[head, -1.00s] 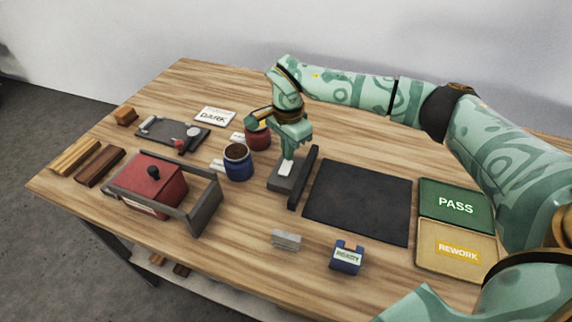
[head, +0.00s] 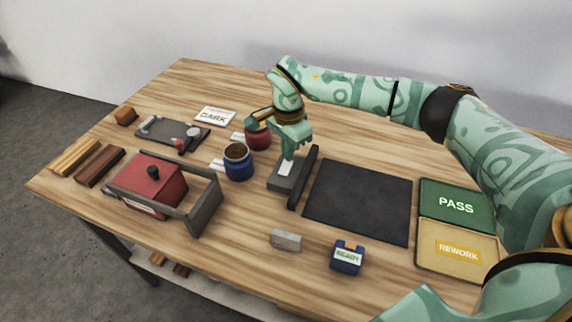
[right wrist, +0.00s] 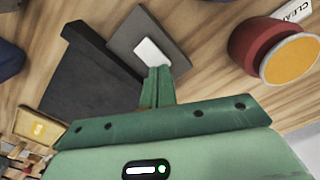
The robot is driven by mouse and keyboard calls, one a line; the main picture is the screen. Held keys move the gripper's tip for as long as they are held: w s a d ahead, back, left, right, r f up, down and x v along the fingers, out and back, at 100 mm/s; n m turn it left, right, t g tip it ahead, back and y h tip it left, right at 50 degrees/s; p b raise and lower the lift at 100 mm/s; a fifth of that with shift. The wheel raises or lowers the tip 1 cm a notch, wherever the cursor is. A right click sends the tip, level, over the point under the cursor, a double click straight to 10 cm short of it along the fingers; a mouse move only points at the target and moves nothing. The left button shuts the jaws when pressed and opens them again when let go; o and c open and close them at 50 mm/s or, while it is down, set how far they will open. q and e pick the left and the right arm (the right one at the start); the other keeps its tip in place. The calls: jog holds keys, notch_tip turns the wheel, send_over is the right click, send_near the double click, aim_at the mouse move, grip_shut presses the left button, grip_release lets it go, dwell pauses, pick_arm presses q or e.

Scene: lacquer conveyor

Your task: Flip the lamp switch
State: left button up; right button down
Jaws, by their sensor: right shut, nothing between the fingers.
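The lamp switch is a pale rocker (head: 286,168) on a dark grey base (head: 280,184), left of the black mat; the rocker also shows in the right wrist view (right wrist: 150,52). My right gripper (head: 289,154) is over it, pointing down, with its fingers shut and empty. In the right wrist view the closed fingertips (right wrist: 158,72) are at the near end of the rocker and overlap it. I cannot tell whether they touch it. A dark upright bar (head: 304,177) stands along the right side of the base. My left gripper is not in view.
A blue pot (head: 238,170) and a red pot (head: 258,138) stand close left of the switch. A black mat (head: 358,200) lies to the right, then PASS (head: 456,204) and REWORK (head: 458,252) pads. A red box in a grey frame (head: 205,210) is at left.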

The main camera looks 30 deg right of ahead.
jog(key=shift+s+f+b, duration=0.1)
jog(key=shift+f+b, duration=0.2)
jog(key=shift+f, duration=0.6)
jog(key=shift+r, duration=0.1)
jog(key=shift+r+p, duration=0.55)
notch_tip(320, 180, up, 6)
jog(key=p, duration=0.4)
jog(key=shift+p, duration=0.3)
jog(key=shift+f, duration=0.15)
